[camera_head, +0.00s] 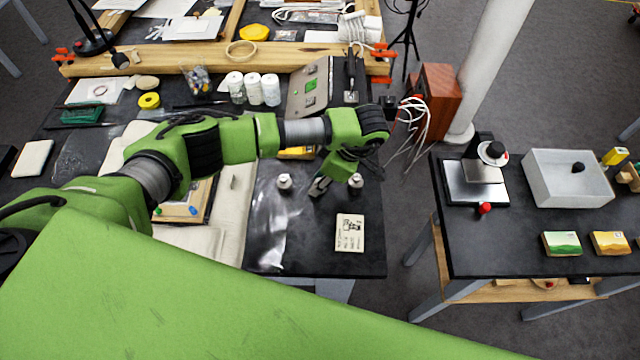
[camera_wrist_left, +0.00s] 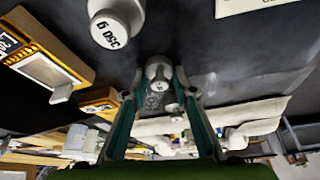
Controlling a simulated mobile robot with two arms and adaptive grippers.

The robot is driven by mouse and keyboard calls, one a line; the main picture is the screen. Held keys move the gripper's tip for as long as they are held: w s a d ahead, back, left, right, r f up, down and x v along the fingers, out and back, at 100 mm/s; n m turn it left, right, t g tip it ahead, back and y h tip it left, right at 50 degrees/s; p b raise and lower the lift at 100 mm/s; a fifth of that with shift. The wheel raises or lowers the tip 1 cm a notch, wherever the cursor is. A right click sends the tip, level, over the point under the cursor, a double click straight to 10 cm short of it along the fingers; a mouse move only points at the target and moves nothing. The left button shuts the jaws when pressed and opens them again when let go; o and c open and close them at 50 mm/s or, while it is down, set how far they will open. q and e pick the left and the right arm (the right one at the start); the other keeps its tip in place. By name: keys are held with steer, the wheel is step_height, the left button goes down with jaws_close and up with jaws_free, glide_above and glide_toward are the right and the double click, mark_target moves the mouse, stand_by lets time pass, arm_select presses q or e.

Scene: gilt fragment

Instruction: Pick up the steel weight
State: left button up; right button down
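Two small pale metal weights stand on the dark table in the head view. One weight (camera_head: 284,182) is left of my left gripper (camera_head: 319,188), and the other weight (camera_head: 356,180) is to its right. In the wrist view, a weight (camera_wrist_left: 158,70) shows beyond and between the two fingertips of my left gripper (camera_wrist_left: 160,92), with nothing seen gripped. A larger-looking, nearer weight (camera_wrist_left: 117,20) has a label that seems to read 350 g. The left gripper is open, low over the table and pointing down-left. My right gripper is out of view.
A printed card (camera_head: 350,232) lies near the table's front edge. White bottles (camera_head: 253,88) and a metal control panel (camera_head: 309,88) stand behind my arm. A second table at right bears a scale (camera_head: 476,184) and a white bin (camera_head: 566,190). A gap separates the tables.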

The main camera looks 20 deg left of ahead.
arm_select(q)
steer(key=shift+c, duration=1.1)
